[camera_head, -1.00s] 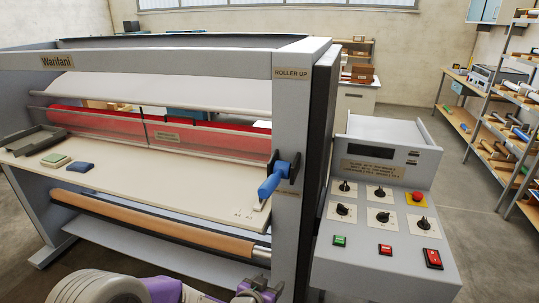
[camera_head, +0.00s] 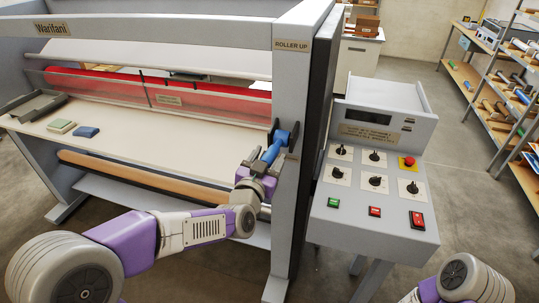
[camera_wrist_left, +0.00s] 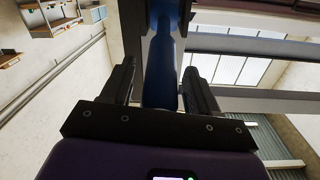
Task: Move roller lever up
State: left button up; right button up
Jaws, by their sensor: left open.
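The blue roller lever (camera_head: 272,152) sits in a dark bracket on the laminator's right post, below the "ROLLER UP" label (camera_head: 291,45). It slants down and to the left from its pivot. My left gripper (camera_head: 262,170) is at the lever's lower end. In the left wrist view the blue lever (camera_wrist_left: 160,72) runs between the two dark fingers of my open left gripper (camera_wrist_left: 158,85), with a gap visible on both sides. The lever's lower tip is hidden by the gripper. My right gripper is out of view; only part of my right arm shows at the bottom right.
The laminator's feed table (camera_head: 185,135) holds a grey tray (camera_head: 38,104), a green pad (camera_head: 61,126) and a blue pad (camera_head: 87,132). The control panel (camera_head: 375,205) with knobs and buttons stands close right of the post. Shelves (camera_head: 510,100) line the right side.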

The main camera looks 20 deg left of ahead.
pick_arm(q)
jog(key=shift+w, duration=0.55)
grip_shut()
